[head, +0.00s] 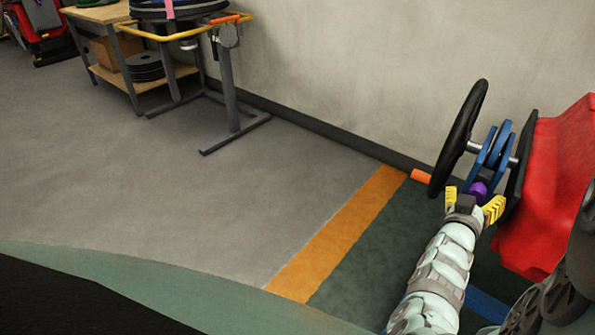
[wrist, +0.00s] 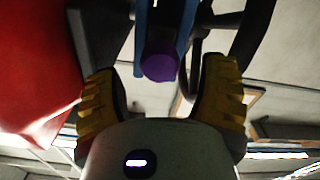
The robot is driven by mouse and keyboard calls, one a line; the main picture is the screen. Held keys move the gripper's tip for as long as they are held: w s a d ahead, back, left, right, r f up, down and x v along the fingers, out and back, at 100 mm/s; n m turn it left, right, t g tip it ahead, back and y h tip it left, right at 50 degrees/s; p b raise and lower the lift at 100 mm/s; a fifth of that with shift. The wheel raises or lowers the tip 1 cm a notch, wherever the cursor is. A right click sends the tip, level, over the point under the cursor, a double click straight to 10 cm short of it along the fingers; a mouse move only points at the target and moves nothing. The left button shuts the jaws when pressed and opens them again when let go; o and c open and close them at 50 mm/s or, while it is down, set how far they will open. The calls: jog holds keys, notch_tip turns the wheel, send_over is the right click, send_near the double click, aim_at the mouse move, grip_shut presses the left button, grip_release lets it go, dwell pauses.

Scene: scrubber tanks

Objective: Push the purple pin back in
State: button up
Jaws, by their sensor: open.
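The purple pin (head: 478,190) sits at the lower end of a blue bracket (head: 492,150) on the red machine (head: 560,170). In the wrist view the round end of the purple pin (wrist: 160,66) faces me, with the blue bracket (wrist: 141,45) beside it. My gripper (head: 476,204) is open, its yellow fingers spread to either side of the pin. In the wrist view my gripper (wrist: 162,95) has the pin between and a little beyond its fingers, and neither finger visibly touches it. How far the pin sticks out is hard to tell.
A black wheel (head: 459,138) stands just left of the bracket, close to my gripper. An orange cylinder (head: 421,175) is beside it. A wooden bench (head: 110,45) and a grey stand with a yellow rail (head: 229,90) are at the back left. The grey floor between is clear.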

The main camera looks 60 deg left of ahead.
jog(key=v, duration=0.9)
jog(key=shift+s+a, duration=0.1)
